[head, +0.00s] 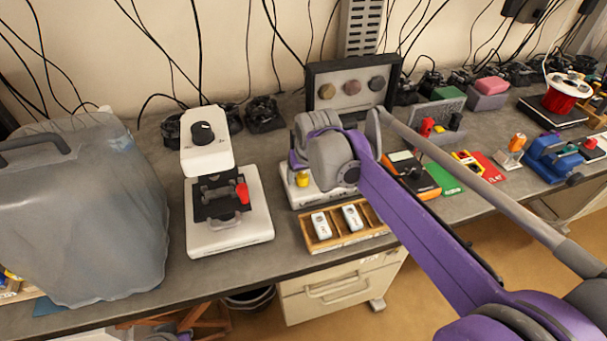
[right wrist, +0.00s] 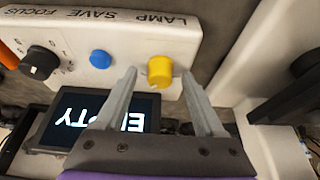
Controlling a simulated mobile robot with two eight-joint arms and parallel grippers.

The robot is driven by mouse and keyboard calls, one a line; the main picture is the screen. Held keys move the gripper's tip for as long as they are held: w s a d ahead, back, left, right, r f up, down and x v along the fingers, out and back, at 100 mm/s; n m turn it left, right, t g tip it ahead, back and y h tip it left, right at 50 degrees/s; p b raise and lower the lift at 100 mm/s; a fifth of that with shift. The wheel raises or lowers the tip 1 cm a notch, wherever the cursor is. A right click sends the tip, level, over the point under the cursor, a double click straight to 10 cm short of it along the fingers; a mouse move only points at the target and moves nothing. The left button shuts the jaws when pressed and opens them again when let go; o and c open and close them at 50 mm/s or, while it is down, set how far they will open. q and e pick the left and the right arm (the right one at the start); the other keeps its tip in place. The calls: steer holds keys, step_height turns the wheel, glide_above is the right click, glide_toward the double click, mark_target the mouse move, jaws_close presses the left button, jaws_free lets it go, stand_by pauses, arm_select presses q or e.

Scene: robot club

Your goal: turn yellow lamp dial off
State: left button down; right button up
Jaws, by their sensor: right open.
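The yellow lamp dial (right wrist: 160,71) is on a white panel (right wrist: 120,32) lettered LAMP, SAVE and FOCUS in the right wrist view. My right gripper (right wrist: 163,82) is open, with one finger on each side of the dial; whether the fingers touch it I cannot tell. In the head view the yellow dial (head: 302,180) shows low on the white device, mostly behind my right arm and wrist. My left gripper is not in view.
A blue button (right wrist: 100,59), a black knob (right wrist: 39,62) and a screen reading EMPTY (right wrist: 70,120) are near the dial. A white microscope-like stand (head: 230,225) is to the left. A wooden tray (head: 345,240) with two small white items lies in front.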

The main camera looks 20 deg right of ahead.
steer(key=shift+c, duration=0.3)
jaws_close()
steer(key=shift+n, duration=0.4)
steer(key=n, duration=0.2)
steer(key=n+y+p, duration=0.1)
steer(key=shift+d+n+g+y, duration=0.2)
steer(key=shift+n+g+y, duration=0.1)
steer(key=shift+n, duration=0.1)
steer(key=n, duration=0.2)
steer(key=n+g+y+p, duration=0.1)
steer(key=n, duration=0.1)
steer(key=shift+w+y, duration=0.15)
steer(key=shift+y, duration=0.15)
steer(key=n+g+p, duration=0.1)
steer(key=n, duration=0.4)
steer(key=shift+w+d+y+p, duration=0.1)
steer(key=shift+y+p, duration=0.2)
steer(key=shift+y, duration=0.1)
steer(key=n+g+p, duration=0.1)
steer(key=n+g, duration=0.1)
steer(key=n, duration=0.2)
steer(key=shift+w, duration=0.1)
steer(key=shift+n, duration=0.3)
